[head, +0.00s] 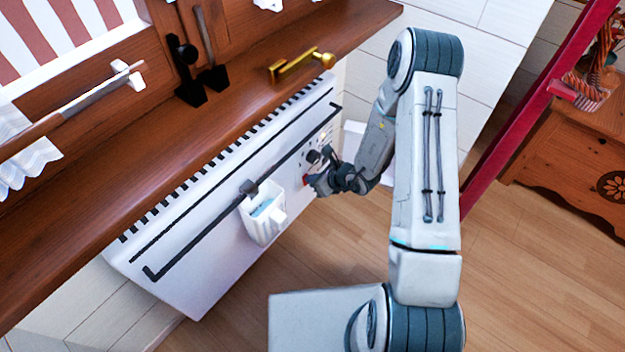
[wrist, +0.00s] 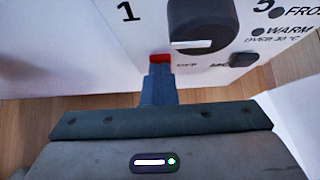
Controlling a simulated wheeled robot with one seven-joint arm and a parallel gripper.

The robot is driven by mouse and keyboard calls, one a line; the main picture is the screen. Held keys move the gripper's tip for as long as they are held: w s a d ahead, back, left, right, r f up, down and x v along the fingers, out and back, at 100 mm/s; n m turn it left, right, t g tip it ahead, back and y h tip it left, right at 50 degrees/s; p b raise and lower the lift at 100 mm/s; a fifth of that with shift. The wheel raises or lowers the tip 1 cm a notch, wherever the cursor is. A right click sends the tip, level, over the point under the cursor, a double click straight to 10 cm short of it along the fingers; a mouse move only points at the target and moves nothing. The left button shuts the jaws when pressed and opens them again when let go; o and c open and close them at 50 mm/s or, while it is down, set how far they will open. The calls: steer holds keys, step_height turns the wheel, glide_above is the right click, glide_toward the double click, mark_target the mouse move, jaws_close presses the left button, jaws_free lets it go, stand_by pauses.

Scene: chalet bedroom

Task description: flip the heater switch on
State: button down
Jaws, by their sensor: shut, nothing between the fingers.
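The white heater (head: 215,240) hangs under the wooden sill, with its control panel at its right end. In the wrist view the panel shows a large dark dial (wrist: 203,28) with a white mark, and a red switch (wrist: 160,59) below and left of it. My gripper (wrist: 160,72) is shut and empty, its fingertips right at the red switch and covering its lower part. I cannot tell whether they touch it. In the head view my gripper (head: 318,182) is at the panel, and it hides part of the controls. The switch's position cannot be told.
The wooden sill (head: 225,100) juts out above. The floor (head: 530,270) at right is clear.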

steer(key=shift+w+r, duration=0.2)
steer(key=shift+r, duration=0.25)
steer(key=shift+d, duration=0.1)
steer(key=p+v, duration=0.4)
steer(key=v, duration=0.9)
steer(key=shift+s+d+r, duration=0.2)
steer(key=shift+s+d, duration=0.05)
